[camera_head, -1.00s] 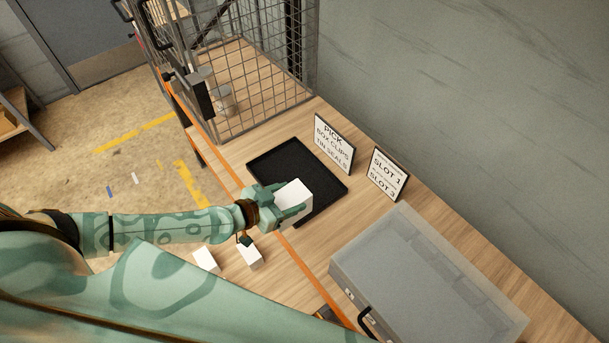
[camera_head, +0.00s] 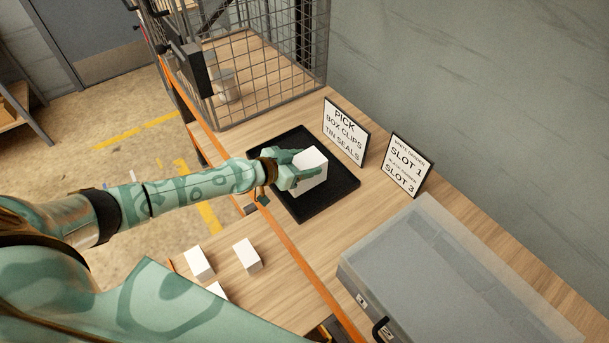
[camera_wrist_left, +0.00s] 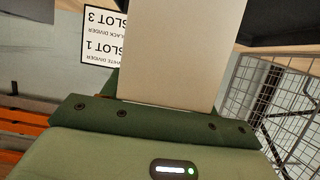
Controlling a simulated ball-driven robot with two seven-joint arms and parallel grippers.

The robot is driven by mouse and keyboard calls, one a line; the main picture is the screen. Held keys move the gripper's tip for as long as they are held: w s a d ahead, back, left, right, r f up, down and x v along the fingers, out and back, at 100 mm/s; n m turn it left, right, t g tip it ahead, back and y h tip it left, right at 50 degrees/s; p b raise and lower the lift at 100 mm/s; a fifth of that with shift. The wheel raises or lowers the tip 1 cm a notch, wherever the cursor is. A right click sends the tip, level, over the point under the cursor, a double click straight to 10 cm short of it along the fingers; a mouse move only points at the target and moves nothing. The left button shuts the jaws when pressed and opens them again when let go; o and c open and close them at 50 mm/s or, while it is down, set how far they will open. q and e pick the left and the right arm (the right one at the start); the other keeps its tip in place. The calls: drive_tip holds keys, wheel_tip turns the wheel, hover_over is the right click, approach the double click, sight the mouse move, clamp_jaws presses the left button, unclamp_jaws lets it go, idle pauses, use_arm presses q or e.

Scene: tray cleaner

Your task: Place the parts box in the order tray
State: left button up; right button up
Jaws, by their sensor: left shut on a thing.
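The parts box is a white box (camera_head: 311,171) held in my left gripper (camera_head: 300,176). The gripper is shut on it, and the box is over the black order tray (camera_head: 318,207) on the bench. I cannot tell whether the box touches the tray floor. In the left wrist view the box (camera_wrist_left: 183,50) fills the upper middle, in front of the green gripper, and a dark edge of the tray (camera_wrist_left: 290,30) shows at the upper right. My right gripper is not in view.
A PICK sign (camera_head: 345,131) and a SLOT sign (camera_head: 408,165) stand behind the tray. A lidded grey case (camera_head: 450,265) is at the lower right. A wire cage (camera_head: 265,85) stands beyond the tray. Other white boxes (camera_head: 247,255) lie at the near side, past an orange strip (camera_head: 290,243).

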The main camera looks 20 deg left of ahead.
use_arm(q)
drive_tip(key=f+b, duration=0.1)
drive_tip(key=f, duration=0.1)
drive_tip(key=f+b, duration=0.1)
drive_tip(key=shift+w+f, duration=0.2)
drive_tip(key=shift+f, duration=0.15)
drive_tip(key=shift+r, duration=0.1)
drive_tip(key=shift+f+b, duration=0.3)
drive_tip(key=o, duration=1.2)
drive_tip(key=shift+r, duration=0.1)
